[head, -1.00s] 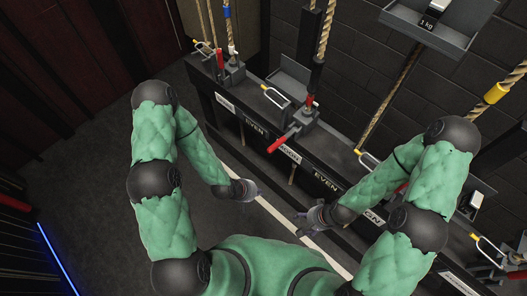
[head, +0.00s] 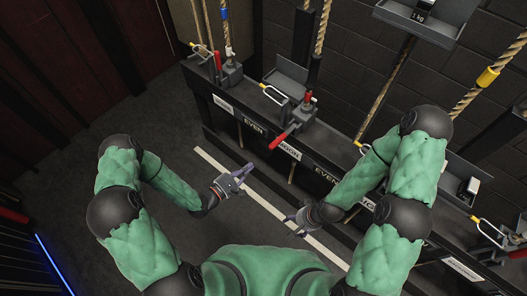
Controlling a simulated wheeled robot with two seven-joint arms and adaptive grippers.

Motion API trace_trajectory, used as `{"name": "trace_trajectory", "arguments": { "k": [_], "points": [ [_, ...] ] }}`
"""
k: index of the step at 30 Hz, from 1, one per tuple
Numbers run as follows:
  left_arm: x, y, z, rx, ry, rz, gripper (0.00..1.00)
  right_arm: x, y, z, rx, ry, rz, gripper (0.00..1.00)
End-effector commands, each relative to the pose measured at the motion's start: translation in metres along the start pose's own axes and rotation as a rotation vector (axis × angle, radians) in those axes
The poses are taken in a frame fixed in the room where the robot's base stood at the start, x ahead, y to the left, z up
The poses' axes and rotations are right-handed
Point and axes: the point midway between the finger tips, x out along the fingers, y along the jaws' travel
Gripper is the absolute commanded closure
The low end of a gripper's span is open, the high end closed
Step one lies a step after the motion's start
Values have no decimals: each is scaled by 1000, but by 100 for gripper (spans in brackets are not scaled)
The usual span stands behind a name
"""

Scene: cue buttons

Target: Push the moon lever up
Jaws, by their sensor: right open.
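The moon lever has a red handle (head: 282,140) that sticks out from its grey bracket toward me and slopes down over the rail's front edge. A small white label (head: 290,150), which seems to read MOON, is just below it. My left gripper (head: 241,178) is in front of the rail, to the lower left of the red handle and apart from it; its fingers are too small to judge. My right gripper (head: 294,219) is open and empty, below the handle in the picture and clear of the rail.
The dark rail (head: 345,155) carries other levers, including an upright red one (head: 218,61), and several labels. Ropes (head: 386,90) hang behind it. A grey weight tray (head: 425,22) is at the upper right. The floor (head: 100,190) at left is clear.

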Motion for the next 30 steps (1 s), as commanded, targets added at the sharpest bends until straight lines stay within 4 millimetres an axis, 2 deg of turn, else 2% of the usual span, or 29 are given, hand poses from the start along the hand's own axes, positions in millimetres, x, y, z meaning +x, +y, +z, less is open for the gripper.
{"name": "trace_trajectory", "arguments": {
  "k": [6,20,26,30],
  "points": [
    [-6,5,11,-133,-91,33,100,0,0,0,0,0,0,33],
    [-6,5,14,-153,-106,35,100,1,0,0,0,0,0,33],
    [9,5,15,-151,-107,33,100,5,2,0,0,0,0,33],
    [30,5,17,-150,-108,32,100,10,4,0,0,0,0,33]
  ]
}}
